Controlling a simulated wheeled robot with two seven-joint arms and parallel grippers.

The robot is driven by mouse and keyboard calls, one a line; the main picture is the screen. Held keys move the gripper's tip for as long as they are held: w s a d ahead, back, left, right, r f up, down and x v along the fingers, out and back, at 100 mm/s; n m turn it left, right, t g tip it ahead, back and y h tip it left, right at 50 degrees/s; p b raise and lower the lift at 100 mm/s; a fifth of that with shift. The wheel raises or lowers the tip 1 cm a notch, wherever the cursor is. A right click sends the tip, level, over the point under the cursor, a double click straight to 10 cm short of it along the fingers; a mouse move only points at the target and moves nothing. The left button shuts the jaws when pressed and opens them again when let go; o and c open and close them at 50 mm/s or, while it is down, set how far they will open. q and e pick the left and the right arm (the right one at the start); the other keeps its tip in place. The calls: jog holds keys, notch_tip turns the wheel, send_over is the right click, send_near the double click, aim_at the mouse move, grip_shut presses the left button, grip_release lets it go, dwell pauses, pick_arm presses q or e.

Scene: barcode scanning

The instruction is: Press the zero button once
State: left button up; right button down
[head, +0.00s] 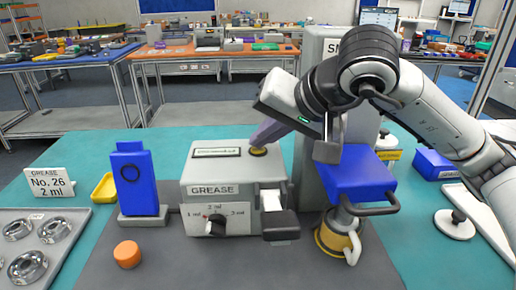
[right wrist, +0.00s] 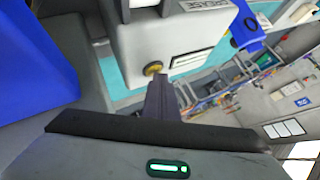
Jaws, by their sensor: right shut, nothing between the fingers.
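The grease dispenser (head: 222,177) is a light grey box labelled GREASE on the dark mat. A round yellow-rimmed button (head: 258,152) sits on its top, right of a small display (head: 217,152); I take it to be the zero button. My right gripper (head: 255,142) is shut and empty, its tips at the button's upper edge; I cannot tell whether they touch it. In the right wrist view the closed fingers (right wrist: 158,84) point at the button (right wrist: 153,69), which is partly hidden behind the tips. My left gripper is not in view.
A blue holder (head: 139,180) and an orange cap (head: 127,254) stand left of the dispenser. A tray of metal rings (head: 70,228) lies at the left.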

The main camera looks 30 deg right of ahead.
aim_at(262, 153)
dwell(0.3)
jog(key=shift+r+p, duration=0.65)
jog(key=shift+r, duration=0.15)
notch_tip(262, 153, up, 5)
jog(key=p, duration=0.3)
jog(key=shift+p, duration=0.35)
dwell(0.5)
